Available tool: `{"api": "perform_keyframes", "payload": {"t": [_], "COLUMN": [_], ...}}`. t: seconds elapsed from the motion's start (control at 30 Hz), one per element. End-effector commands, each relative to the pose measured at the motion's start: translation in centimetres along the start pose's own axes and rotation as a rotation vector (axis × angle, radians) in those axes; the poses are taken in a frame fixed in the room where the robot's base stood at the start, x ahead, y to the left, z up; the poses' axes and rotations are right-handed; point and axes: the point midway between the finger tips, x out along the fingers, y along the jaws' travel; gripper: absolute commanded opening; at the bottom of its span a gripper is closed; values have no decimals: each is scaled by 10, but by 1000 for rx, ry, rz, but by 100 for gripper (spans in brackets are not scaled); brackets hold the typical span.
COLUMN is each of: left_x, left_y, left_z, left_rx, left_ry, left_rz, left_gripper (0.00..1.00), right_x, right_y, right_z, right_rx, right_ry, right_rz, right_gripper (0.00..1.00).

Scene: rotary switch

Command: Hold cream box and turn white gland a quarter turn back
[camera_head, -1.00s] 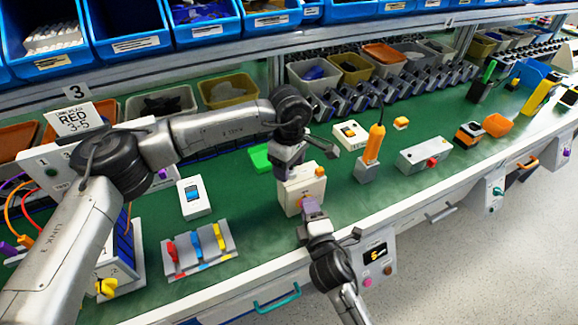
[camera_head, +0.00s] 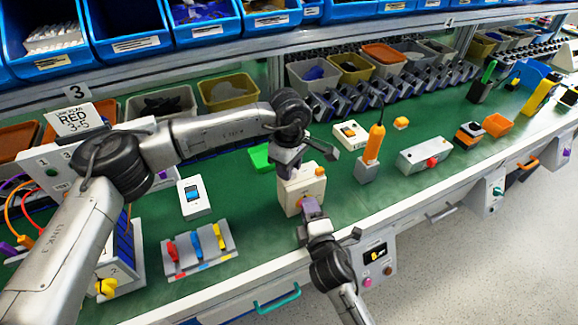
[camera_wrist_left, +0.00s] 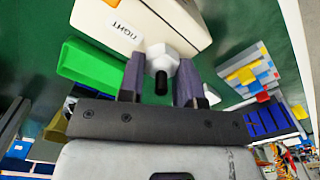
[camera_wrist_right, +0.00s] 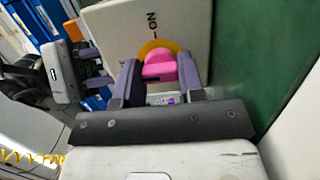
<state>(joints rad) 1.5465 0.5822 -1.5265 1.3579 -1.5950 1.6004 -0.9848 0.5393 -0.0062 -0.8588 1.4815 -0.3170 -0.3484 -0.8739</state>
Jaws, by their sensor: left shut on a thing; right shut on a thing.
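The cream box (camera_head: 311,187) stands on the green bench between my two grippers. The white gland (camera_wrist_left: 163,60), a hex nut with a black centre, sits on the box's side in the left wrist view. My left gripper (camera_wrist_left: 160,85) is shut on the gland, one finger on each side; it shows at the box's back in the head view (camera_head: 286,170). A pink knob (camera_wrist_right: 160,67) on a yellow ring sits on the box's face beside printed "ON". My right gripper (camera_wrist_right: 161,88) is shut on this knob; in the head view it is at the box's front (camera_head: 311,208).
A green block (camera_head: 261,157) lies behind the box. A white device (camera_head: 194,198) and a rack of coloured levers (camera_head: 197,250) stand to the left. An orange-handled tool (camera_head: 374,145) and a grey box with a red knob (camera_head: 424,156) stand to the right.

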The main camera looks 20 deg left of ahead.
Motion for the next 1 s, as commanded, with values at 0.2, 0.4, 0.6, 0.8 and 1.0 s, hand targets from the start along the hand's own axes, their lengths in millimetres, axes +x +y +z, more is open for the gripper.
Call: {"api": "perform_keyframes", "payload": {"t": [0.2, 0.4, 0.6, 0.8, 1.0], "left_x": [0, 0, 0, 0, 0], "left_y": [0, -1, -2, -3, -4], "left_z": [0, 1, 1, 2, 2], "left_rx": [-32, -143, -322, -512, -702], "left_ry": [-1, -1, -2, -1, -1], "left_rz": [0, -2, -1, -4, -3], "left_gripper": [8, 8, 8, 8, 8], "right_x": [0, 0, 0, 0, 0], "right_y": [1, 1, 1, 1, 1], "right_z": [0, 0, 0, 0, 0], "right_rx": [0, 0, 0, 0, 0], "right_ry": [1, 0, 0, 0, 0], "right_rz": [2, 2, 2, 2, 2], "right_gripper": [0, 0, 0, 0, 0]}}
